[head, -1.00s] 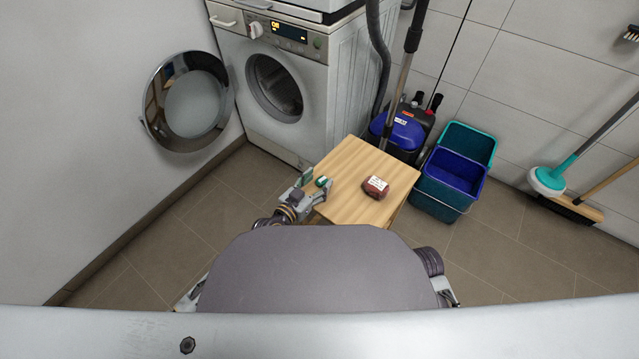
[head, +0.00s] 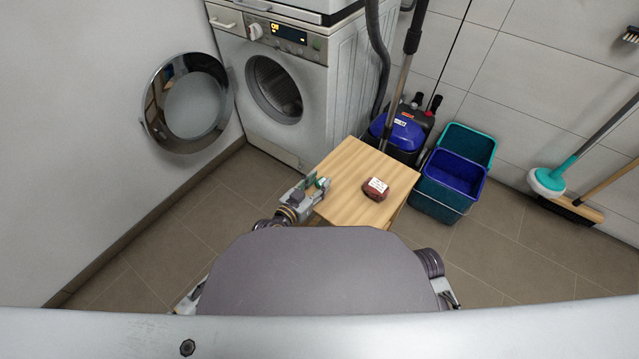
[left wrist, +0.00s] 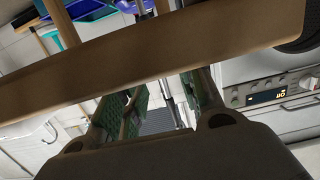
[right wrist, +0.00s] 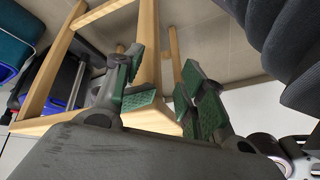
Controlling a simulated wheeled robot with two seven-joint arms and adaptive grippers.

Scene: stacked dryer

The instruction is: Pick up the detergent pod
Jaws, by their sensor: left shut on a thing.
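My left gripper (head: 317,184) is at the left edge of the wooden stool top (head: 345,207). Its green-padded fingers are shut with a narrow gap on a small thing, the detergent pod by its place; the pads hide nearly all of it. In the left wrist view the two fingers (left wrist: 158,108) stand a little apart, and the pod cannot be made out. My right gripper (right wrist: 168,98) is open and empty under or beside the stool's wooden legs.
A dark red pack with a white label (head: 376,189) lies on the stool top, right of my left gripper. A washing machine (head: 285,135) with its round door (head: 187,103) open stands behind. Blue and teal buckets (head: 452,170) and a blue vacuum cleaner (head: 398,132) stand at right.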

